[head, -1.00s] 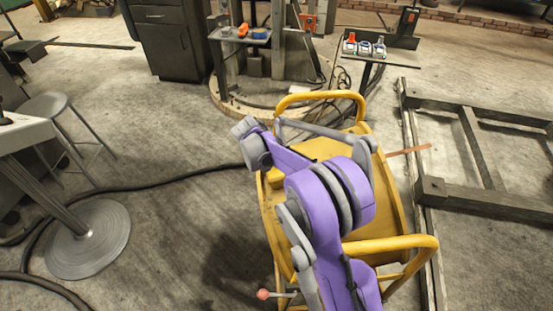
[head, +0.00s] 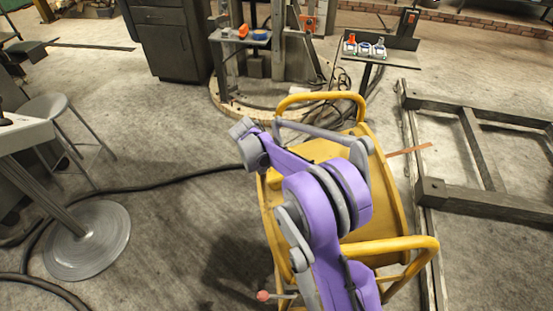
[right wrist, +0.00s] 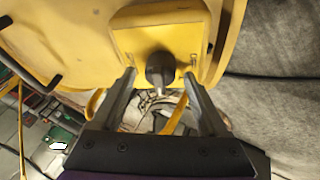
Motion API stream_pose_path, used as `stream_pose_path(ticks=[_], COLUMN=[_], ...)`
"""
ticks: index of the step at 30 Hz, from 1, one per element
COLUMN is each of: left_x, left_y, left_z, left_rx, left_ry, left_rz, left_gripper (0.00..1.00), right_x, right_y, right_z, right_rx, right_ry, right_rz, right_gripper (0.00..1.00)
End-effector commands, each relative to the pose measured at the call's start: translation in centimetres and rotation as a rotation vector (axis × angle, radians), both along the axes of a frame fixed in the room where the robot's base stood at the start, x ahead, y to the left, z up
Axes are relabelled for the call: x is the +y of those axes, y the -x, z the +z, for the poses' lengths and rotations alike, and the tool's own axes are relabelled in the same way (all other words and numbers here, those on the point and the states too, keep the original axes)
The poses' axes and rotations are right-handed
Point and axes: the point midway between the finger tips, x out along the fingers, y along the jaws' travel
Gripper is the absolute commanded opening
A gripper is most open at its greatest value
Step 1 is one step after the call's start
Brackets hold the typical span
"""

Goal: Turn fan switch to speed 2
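The fan's yellow housing (head: 385,190) stands on the floor with tubular yellow handles in the head view, partly hidden behind my purple arm. In the right wrist view, the dark switch knob (right wrist: 160,69) sticks out from a yellow square box (right wrist: 160,35) on the fan. My right gripper (right wrist: 158,76) is open, with one finger on each side of the knob. I see a gap between the knob and each finger; nothing is gripped. The speed marks cannot be read. My right fingers are hidden in the head view. My left gripper is in neither view.
A dark metal frame (head: 490,205) lies right of the fan. A black cable (head: 165,183) runs across the floor at left, near a round-based table (head: 90,245) and a stool (head: 45,105). A small stand (head: 375,50) is behind the fan. Floor left of the fan is largely clear.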

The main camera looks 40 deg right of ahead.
Motion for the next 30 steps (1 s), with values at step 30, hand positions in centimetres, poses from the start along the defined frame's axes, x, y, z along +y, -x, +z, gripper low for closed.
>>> stream_pose_path(ticks=[30], left_x=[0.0], left_y=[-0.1], left_z=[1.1], left_rx=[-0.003], left_ry=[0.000], left_rz=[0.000], left_gripper=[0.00], right_x=[5.4], right_y=[0.3], right_z=[9.2], right_rx=[-0.001], right_ry=[0.000], right_rz=[0.001], right_gripper=[0.78])
